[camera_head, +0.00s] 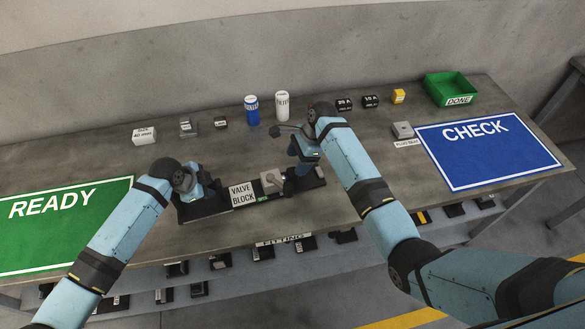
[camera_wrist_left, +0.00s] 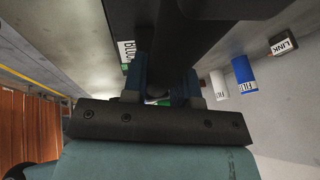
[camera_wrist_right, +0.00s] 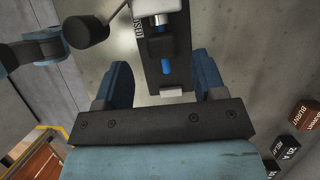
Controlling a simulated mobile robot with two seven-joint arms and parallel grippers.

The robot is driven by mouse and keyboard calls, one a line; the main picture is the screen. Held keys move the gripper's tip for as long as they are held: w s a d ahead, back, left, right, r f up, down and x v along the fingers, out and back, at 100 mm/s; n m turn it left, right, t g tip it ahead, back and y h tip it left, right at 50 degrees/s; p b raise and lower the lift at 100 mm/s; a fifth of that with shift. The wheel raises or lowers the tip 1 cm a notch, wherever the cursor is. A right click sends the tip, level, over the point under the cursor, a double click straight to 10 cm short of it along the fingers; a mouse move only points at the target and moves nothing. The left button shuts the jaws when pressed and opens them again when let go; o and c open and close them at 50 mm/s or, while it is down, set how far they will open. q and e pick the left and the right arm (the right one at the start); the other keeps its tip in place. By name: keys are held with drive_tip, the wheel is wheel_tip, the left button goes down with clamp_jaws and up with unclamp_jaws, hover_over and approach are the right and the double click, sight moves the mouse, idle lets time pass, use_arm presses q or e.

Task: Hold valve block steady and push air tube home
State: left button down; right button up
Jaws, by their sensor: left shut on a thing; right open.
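The valve block (camera_head: 242,194) is a long dark piece with a white VALVE BLOCK label, lying near the table's front middle. My left gripper (camera_head: 192,192) is shut on its left end; in the left wrist view the fingers (camera_wrist_left: 165,90) close on a dark part. My right gripper (camera_head: 300,172) is open at the right end. In the right wrist view its fingers (camera_wrist_right: 163,85) stand apart on either side of a dark bar. The short blue air tube (camera_wrist_right: 166,68) lies along that bar below a metal fitting (camera_wrist_right: 154,20). I cannot tell how far in it sits.
Blue (camera_head: 252,110) and white (camera_head: 282,105) canisters stand behind. The green READY mat (camera_head: 70,225) is left, the blue CHECK mat (camera_head: 487,150) right, the green DONE bin (camera_head: 450,88) back right.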

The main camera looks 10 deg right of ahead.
use_arm(q)
drive_tip(key=shift+s+f, duration=0.2)
drive_tip(key=shift+f, duration=0.15)
use_arm(e)
drive_tip(key=v, duration=0.6)
drive_tip(key=shift+r, duration=0.3)
drive_tip(key=shift+d, duration=0.1)
use_arm(q)
drive_tip(key=c, duration=0.8)
unclamp_jaws()
drive_tip(key=shift+w, duration=0.15)
drive_tip(key=shift+w+r, duration=0.1)
use_arm(e)
drive_tip(key=shift+w+f, duration=0.1)
drive_tip(key=shift+f, duration=0.05)
